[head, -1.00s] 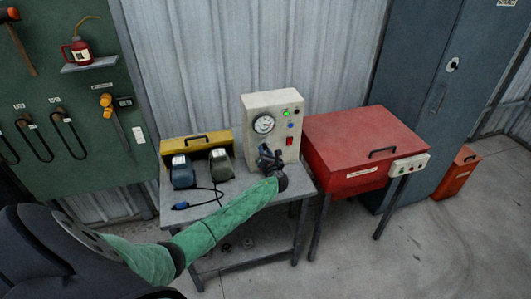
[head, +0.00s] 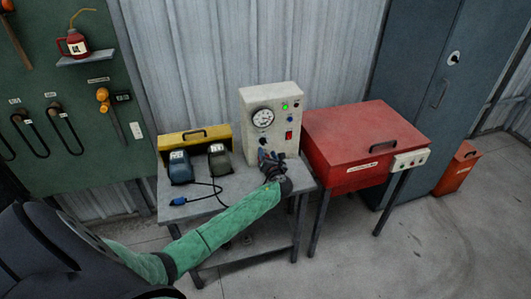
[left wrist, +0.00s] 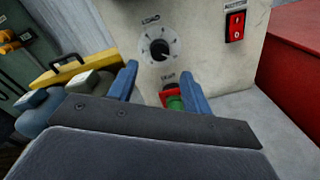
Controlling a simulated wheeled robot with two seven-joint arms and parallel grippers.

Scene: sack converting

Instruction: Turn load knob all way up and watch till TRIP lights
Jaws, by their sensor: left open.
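The load knob (left wrist: 159,48) is a dark round knob with a white pointer, inside a ring of marks under the word LOAD in the left wrist view. It is on the cream tester box (head: 284,90), below a white dial gauge (head: 262,118). A small lamp (head: 285,106) glows green on the box. I cannot make out which lamp is TRIP, nor the gauge reading. My left gripper (left wrist: 162,84) is open, its blue fingers below and either side of the knob, apart from it. It also shows before the box in the head view (head: 266,153). My right gripper is out of view.
A red rocker switch (left wrist: 235,27) is right of the knob. A red and green fitting (left wrist: 173,98) shows between the fingers. Two pedal-like units (head: 181,168) and a yellow case (head: 170,144) stand left of the box. A red cabinet (head: 365,140) stands to the right.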

